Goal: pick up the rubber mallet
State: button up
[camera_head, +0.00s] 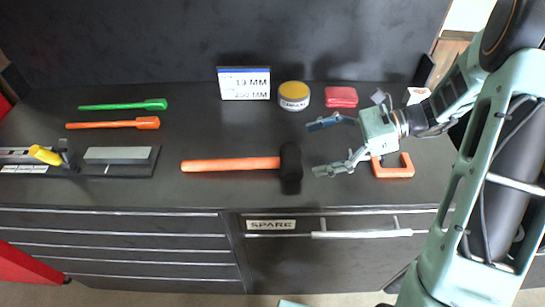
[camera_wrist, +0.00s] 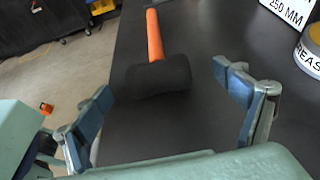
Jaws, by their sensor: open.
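The rubber mallet lies flat on the dark bench top, with an orange handle (camera_head: 230,164) pointing left and a black head (camera_head: 291,168) at its right end. My gripper (camera_head: 323,148) is open and empty just right of the head, its fingers pointing left toward it. In the wrist view the mallet head (camera_wrist: 158,76) shows ahead, in the gap between the open fingers (camera_wrist: 168,98), with the orange handle (camera_wrist: 154,35) running away from me. The fingers look apart from the head. Nothing of the mallet is hidden in the head view.
A green tool (camera_head: 122,105) and an orange tool (camera_head: 112,124) lie at the left, behind a grey block (camera_head: 117,155). A sign (camera_head: 244,83), a yellow-lidded tin (camera_head: 294,95) and a red item (camera_head: 341,97) stand behind. An orange clamp-like piece (camera_head: 397,171) lies near my wrist.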

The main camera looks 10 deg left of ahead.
aim_at(294, 153)
jog(key=x, duration=0.5)
jog(key=shift+s+r, duration=0.1)
jog(key=shift+r, duration=0.05)
jog(key=x, duration=0.1)
jog(key=p+x, duration=0.1)
jog(key=x, duration=0.2)
jog(key=shift+s+a+f, duration=0.25)
jog(key=shift+s+a, duration=0.05)
jog(key=shift+s, duration=0.05)
jog(key=shift+a+f, duration=0.25)
jog(key=shift+a, duration=0.2)
jog(key=c, duration=1.7)
